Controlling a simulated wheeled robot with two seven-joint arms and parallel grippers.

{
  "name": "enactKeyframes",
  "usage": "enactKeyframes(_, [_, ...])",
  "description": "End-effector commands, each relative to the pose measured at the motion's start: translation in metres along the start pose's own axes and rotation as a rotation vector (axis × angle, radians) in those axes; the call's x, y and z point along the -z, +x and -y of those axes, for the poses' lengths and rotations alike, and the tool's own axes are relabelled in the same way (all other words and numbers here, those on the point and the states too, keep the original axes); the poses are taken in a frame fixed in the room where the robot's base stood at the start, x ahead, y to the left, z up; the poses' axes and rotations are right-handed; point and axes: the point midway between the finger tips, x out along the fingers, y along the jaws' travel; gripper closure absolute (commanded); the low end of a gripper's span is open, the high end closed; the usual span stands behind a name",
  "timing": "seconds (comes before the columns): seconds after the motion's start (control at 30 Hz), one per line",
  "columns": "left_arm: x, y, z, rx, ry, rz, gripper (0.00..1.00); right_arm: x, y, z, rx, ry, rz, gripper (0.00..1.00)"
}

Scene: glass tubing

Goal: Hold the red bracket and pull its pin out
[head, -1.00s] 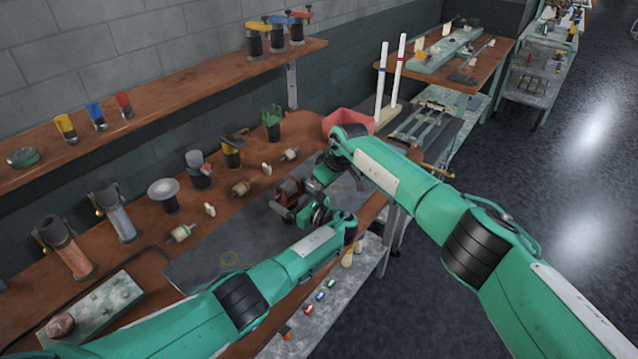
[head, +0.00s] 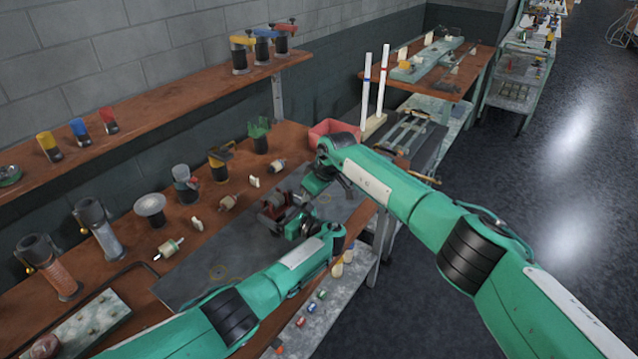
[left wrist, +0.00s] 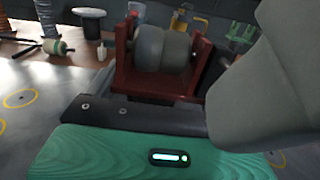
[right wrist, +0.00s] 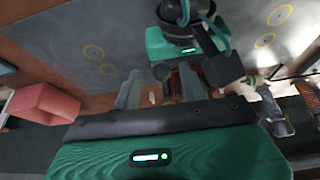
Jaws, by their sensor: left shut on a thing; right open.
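The red bracket (head: 270,207) stands on the grey mat, upright between my two hands. In the left wrist view the bracket (left wrist: 160,82) is a red frame around a grey roller (left wrist: 162,50). My left gripper (head: 287,217) is shut on the bracket from the near side; a large grey finger fills the right of its wrist view. My right gripper (head: 313,187) is open, above and to the right of the bracket. In the right wrist view, red parts show beyond its fingers (right wrist: 160,90). I cannot make out the pin clearly.
The grey mat (head: 215,272) lies on the wooden bench. A red bin (head: 335,130) stands just behind my right gripper. A row of tools and small parts, including a white disc stand (head: 150,205), lines the back. The mat's left part is clear.

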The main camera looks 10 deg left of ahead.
Motion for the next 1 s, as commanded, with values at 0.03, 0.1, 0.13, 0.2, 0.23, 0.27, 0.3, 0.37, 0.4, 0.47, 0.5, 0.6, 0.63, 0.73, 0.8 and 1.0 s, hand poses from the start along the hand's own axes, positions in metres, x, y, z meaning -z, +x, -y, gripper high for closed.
enactKeyframes(0.03, [0.002,-0.001,0.000,0.001,0.002,-0.002,0.51,0.000,-0.006,-0.001,-0.001,-0.002,-0.002,0.57])
enactKeyframes(0.1, [0.002,-0.001,0.000,0.001,0.001,-0.002,0.51,0.000,-0.015,-0.001,-0.002,-0.002,-0.002,0.57])
enactKeyframes(0.13, [0.002,-0.001,0.000,0.001,0.001,-0.003,0.51,0.000,-0.019,-0.001,-0.002,-0.002,-0.002,0.57])
enactKeyframes(0.2, [0.001,-0.001,0.000,0.002,0.001,-0.003,0.51,0.000,-0.033,-0.002,-0.003,-0.003,-0.003,0.57])
enactKeyframes(0.23, [0.001,-0.001,0.000,0.002,0.001,-0.003,0.51,0.000,-0.039,-0.001,-0.003,-0.003,-0.003,0.57])
enactKeyframes(0.27, [0.001,-0.001,0.000,0.002,0.001,-0.003,0.51,0.000,-0.044,-0.001,-0.004,-0.003,-0.002,0.57])
enactKeyframes(0.3, [0.001,-0.001,0.000,0.002,0.001,-0.003,0.51,0.000,-0.053,-0.002,-0.004,-0.003,-0.003,0.57])
enactKeyframes(0.37, [0.001,-0.001,0.000,0.002,0.000,-0.003,0.51,-0.001,-0.066,-0.001,-0.004,-0.003,-0.002,0.57])
enactKeyframes(0.4, [0.001,-0.002,0.000,0.003,0.000,-0.003,0.51,0.000,-0.074,-0.001,-0.005,-0.003,-0.002,0.57])
enactKeyframes(0.47, [0.001,-0.002,0.001,0.003,0.000,-0.003,0.51,0.000,-0.085,-0.001,-0.004,-0.002,-0.002,0.57])
enactKeyframes(0.5, [0.001,-0.002,0.001,0.003,0.000,-0.003,0.51,-0.001,-0.092,-0.001,-0.003,-0.002,-0.002,0.57])
enactKeyframes(0.6, [0.001,-0.002,0.001,0.003,0.000,-0.003,0.51,0.000,-0.104,0.000,-0.003,-0.001,-0.002,0.57])
enactKeyframes(0.63, [0.001,-0.002,0.001,0.003,0.000,-0.003,0.51,0.000,-0.107,0.000,-0.003,-0.001,-0.001,0.57])
enactKeyframes(0.73, [0.001,-0.002,0.001,0.003,0.000,-0.003,0.51,-0.001,-0.112,-0.001,-0.003,0.000,-0.001,0.57])
enactKeyframes(0.8, [0.001,-0.002,0.001,0.003,0.000,-0.003,0.51,0.000,-0.114,-0.001,-0.003,0.000,-0.001,0.57])
enactKeyframes(1.0, [0.001,-0.002,0.001,0.004,-0.001,-0.003,0.51,0.000,-0.114,0.000,-0.002,0.000,-0.001,0.57])
